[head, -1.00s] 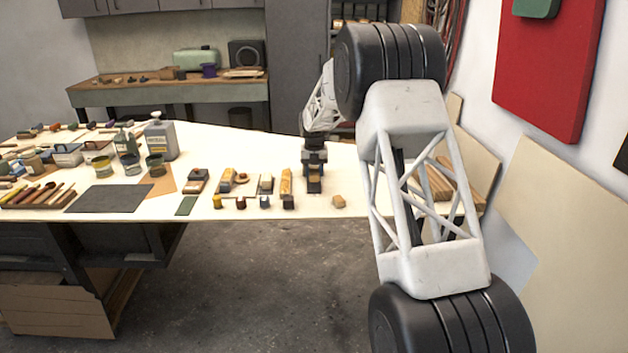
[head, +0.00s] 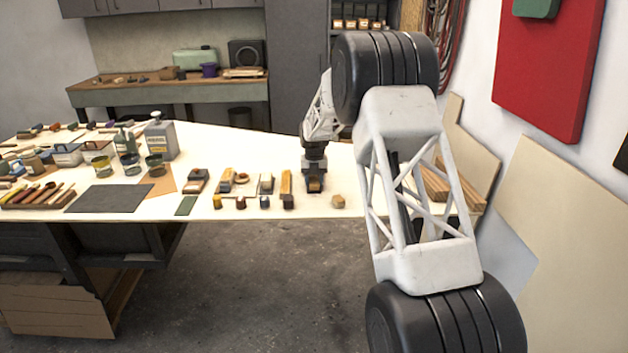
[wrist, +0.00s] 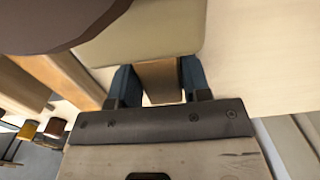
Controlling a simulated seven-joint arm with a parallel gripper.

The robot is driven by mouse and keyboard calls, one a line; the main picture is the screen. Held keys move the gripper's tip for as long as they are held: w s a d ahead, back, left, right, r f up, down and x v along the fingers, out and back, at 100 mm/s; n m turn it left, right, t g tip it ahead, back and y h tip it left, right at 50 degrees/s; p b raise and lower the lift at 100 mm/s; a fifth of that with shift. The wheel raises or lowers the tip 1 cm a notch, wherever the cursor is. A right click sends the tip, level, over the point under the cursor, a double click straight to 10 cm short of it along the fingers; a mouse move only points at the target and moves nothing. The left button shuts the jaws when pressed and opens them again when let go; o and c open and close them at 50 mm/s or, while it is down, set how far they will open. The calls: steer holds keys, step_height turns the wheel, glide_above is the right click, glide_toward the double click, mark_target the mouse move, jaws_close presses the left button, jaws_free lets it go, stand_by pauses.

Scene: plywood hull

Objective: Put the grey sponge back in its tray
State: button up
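My gripper (head: 315,185) is low over the right part of the table, fingers pointing down. In the wrist view its two blue fingers (wrist: 159,88) stand on either side of a brown block (wrist: 158,75), with little or no gap. The brown block (head: 314,186) also shows at the fingertips in the head view. I cannot tell whether the fingers press on it. A small grey-topped block (head: 267,183) lies left of the gripper; I cannot tell whether it is the grey sponge. I cannot make out the sponge's tray for certain.
A yellow-and-dark block (head: 286,187) stands close left of my gripper, and a small tan cube (head: 338,201) close right. Several small blocks line the front edge. A dark mat (head: 110,199), cans and a grey jug (head: 160,138) are farther left. Bare table lies behind.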

mark_target(314, 179)
steer(key=o, duration=0.3)
steer(key=shift+o, duration=0.2)
steer(key=shift+r, duration=0.15)
step_height(314, 179, up, 12)
stand_by(0.6)
stand_by(0.6)
